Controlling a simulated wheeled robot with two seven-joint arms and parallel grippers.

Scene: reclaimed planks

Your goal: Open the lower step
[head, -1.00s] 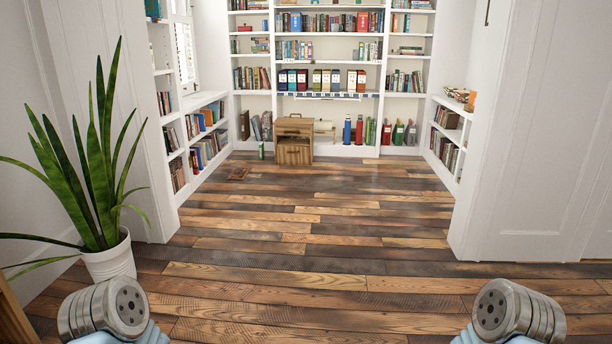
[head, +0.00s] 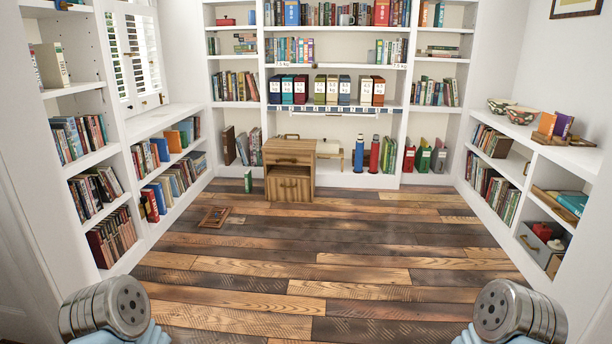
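A small wooden step unit (head: 292,146) stands on the floor against the back shelves, left of centre. Its upper part has a drawer front with a small knob and a dark gap below it. Its lower step (head: 289,189) is a wooden box front with a small dark handle, low on the unit; it looks shut, though the gap hides how it joins the unit. Only rounded grey joints of my two arms show at the bottom corners. Neither gripper is in view, and both arms are far from the unit.
White shelves with books line both sides and the back.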

